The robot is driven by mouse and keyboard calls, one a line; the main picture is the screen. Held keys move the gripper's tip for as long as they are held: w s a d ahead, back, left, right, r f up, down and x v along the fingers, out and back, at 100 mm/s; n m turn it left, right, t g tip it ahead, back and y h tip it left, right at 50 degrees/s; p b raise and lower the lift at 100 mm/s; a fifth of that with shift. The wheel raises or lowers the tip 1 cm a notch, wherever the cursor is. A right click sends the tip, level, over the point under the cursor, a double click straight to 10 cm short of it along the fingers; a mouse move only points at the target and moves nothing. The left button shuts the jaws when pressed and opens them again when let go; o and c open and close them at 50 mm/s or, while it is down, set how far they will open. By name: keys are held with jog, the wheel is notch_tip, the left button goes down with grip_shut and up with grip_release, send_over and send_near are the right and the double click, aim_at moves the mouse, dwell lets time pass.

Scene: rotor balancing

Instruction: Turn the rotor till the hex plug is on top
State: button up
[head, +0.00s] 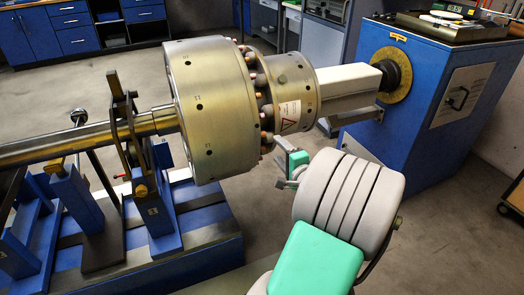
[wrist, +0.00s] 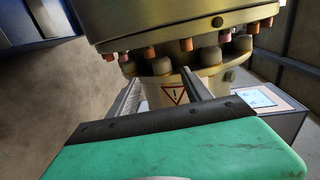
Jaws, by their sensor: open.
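The rotor (head: 205,110) is a brass-coloured drum on a horizontal shaft, with a ring of bolts and copper-tipped studs beside a narrower collar (head: 295,90). Small dark holes or plugs dot the drum's side. In the wrist view a round dark plug (wrist: 217,22) sits on the drum rim; I cannot tell whether it is the hex plug. No hex plug is clearly recognisable on top. My gripper (head: 290,168) is below and right of the drum, near the collar's underside. In the wrist view its two fingers (wrist: 165,92) are apart, with the collar's warning label between them in view.
A blue drive housing (head: 420,100) with a yellow dial (head: 386,75) stands right, joined to the rotor by a pale shaft cover (head: 350,85). A blue bearing stand (head: 160,205) carries the shaft at left. Bare floor (head: 240,195) shows below the rotor.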

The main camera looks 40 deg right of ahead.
aim_at(270, 140)
jog(key=b+x, duration=0.1)
jog(key=x, duration=0.6)
jog(key=shift+w+d+r, duration=0.1)
jog(key=shift+w+d, duration=0.05)
jog(key=shift+w, duration=0.1)
grip_shut()
dwell(1.1)
